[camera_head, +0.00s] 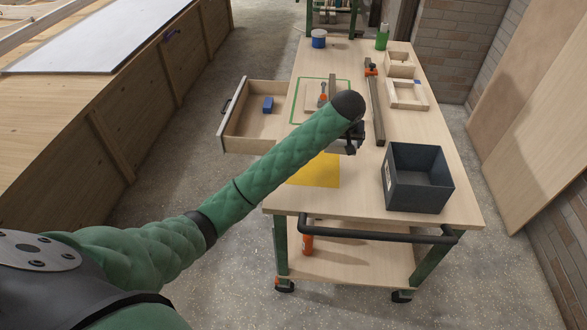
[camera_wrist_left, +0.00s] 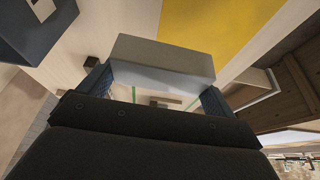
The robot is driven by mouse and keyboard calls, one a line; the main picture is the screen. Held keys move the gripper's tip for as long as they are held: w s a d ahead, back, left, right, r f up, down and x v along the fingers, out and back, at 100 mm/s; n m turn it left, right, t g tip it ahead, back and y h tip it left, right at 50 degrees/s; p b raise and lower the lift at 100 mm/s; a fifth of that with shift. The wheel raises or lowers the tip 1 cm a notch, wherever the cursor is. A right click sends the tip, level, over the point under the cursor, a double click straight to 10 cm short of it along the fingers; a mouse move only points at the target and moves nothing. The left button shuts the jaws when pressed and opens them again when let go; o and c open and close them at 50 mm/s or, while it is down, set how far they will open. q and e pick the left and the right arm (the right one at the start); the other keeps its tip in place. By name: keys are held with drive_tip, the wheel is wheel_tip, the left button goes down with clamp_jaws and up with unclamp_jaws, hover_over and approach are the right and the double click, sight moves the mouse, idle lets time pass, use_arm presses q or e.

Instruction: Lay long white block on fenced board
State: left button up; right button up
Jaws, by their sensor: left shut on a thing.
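My left gripper (camera_head: 352,142) is over the table's middle, partly hidden by its own forearm. It is shut on a long white block, which shows in the left wrist view (camera_wrist_left: 165,60) as a pale grey-white bar lying across between the two fingers (camera_wrist_left: 155,82). In the head view only part of the block shows under the wrist. A shallow wooden frame with low raised sides (camera_head: 407,104), likely the fenced board, lies at the table's right edge, beyond the dark box; a small blue piece is at its rim. My right gripper is not in view.
A dark open box (camera_head: 418,190) stands at the table's near right. A yellow sheet (camera_head: 318,172) lies near left. A long clamp (camera_head: 375,105) lies mid-table. An open drawer (camera_head: 245,130) juts out left with a blue block (camera_head: 267,104). A wooden box (camera_head: 400,62) stands behind the frame.

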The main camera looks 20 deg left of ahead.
use_arm(q)
drive_tip(key=shift+w+a+r, duration=0.2)
drive_tip(key=shift+a, duration=0.35)
drive_tip(key=a+f+p, duration=0.1)
drive_tip(key=a+f, duration=0.1)
drive_tip(key=a, duration=0.1)
drive_tip(key=w+a+f+p, duration=0.1)
drive_tip(key=a+f+p, duration=0.1)
drive_tip(key=a, duration=0.2)
drive_tip(key=w+a+f+p, duration=0.1)
drive_tip(key=a+f, duration=0.2)
drive_tip(key=a, duration=0.1)
drive_tip(key=shift+w+a+p, duration=0.2)
drive_tip(key=shift+p, duration=0.2)
drive_tip(key=shift+d+f+p, duration=0.1)
drive_tip(key=shift+f+p, duration=0.75)
drive_tip(key=shift+f, duration=1.2)
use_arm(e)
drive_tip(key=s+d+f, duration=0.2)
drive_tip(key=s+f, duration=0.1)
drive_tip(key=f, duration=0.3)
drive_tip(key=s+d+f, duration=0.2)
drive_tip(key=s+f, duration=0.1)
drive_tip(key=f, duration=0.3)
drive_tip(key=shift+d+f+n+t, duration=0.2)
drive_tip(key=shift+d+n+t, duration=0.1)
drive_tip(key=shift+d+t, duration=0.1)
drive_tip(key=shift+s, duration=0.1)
use_arm(q)
drive_tip(key=o, duration=0.8)
